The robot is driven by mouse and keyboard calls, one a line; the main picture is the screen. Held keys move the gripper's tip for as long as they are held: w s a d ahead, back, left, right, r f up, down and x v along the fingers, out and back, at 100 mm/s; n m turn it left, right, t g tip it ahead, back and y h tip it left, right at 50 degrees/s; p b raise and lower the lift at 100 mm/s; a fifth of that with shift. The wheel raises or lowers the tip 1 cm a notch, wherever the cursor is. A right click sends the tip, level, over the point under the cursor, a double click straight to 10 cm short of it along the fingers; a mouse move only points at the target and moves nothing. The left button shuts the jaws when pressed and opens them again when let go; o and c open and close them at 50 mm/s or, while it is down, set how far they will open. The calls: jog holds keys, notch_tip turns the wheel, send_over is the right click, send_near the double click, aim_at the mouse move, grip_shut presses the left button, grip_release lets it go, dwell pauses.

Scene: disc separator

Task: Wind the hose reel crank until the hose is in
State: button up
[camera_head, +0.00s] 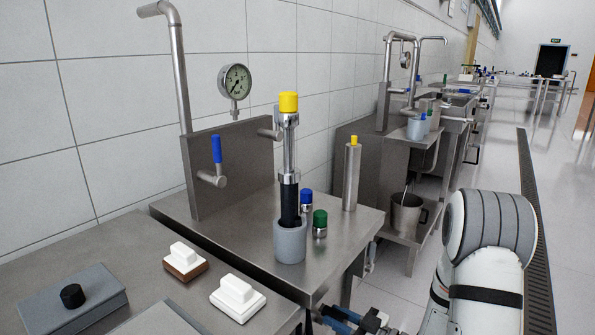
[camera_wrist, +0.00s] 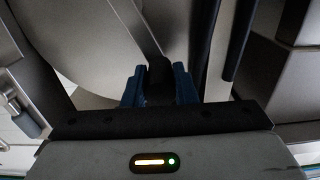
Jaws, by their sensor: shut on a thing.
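My gripper (camera_wrist: 159,88) shows in the wrist view with its two blue fingers closed on a short dark handle (camera_wrist: 159,72). A grey flat bar (camera_wrist: 137,25) runs from the handle to the top edge, and it looks like the crank arm. Behind it is a large pale rounded surface (camera_wrist: 75,45), apparently the reel's side. In the head view my gripper (camera_head: 350,322) is only partly visible at the bottom edge, below the front of the steel bench. The reel and crank are hidden there. How much hose is out cannot be seen.
The steel bench (camera_head: 345,238) stands close above my gripper. It carries a grey cup (camera_head: 290,243) with an upright yellow-capped tool. Dark tube-like parts (camera_wrist: 238,45) hang right of my fingers. Floor is open at right.

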jog(key=s+a+f+b, duration=0.2)
jog(key=f, duration=0.1)
jog(key=shift+s+b, duration=0.4)
jog(key=f+b, duration=0.3)
jog(key=shift+s+a, duration=0.3)
jog(key=shift+s, duration=0.1)
notch_tip(320, 180, down, 3)
jog(key=b, duration=0.2)
jog(key=shift+w+b, duration=0.1)
jog(key=shift+b, duration=0.2)
jog(key=f+b, duration=0.1)
jog(key=w+d+f+b, duration=0.1)
jog(key=shift+w+f, duration=0.1)
jog(key=shift+f, duration=0.2)
grip_shut()
jog(key=shift+w+d+f+b, duration=0.45)
jog(key=shift+w+d+f, duration=0.25)
jog(key=shift+w+f, duration=0.25)
jog(key=shift+f, duration=0.1)
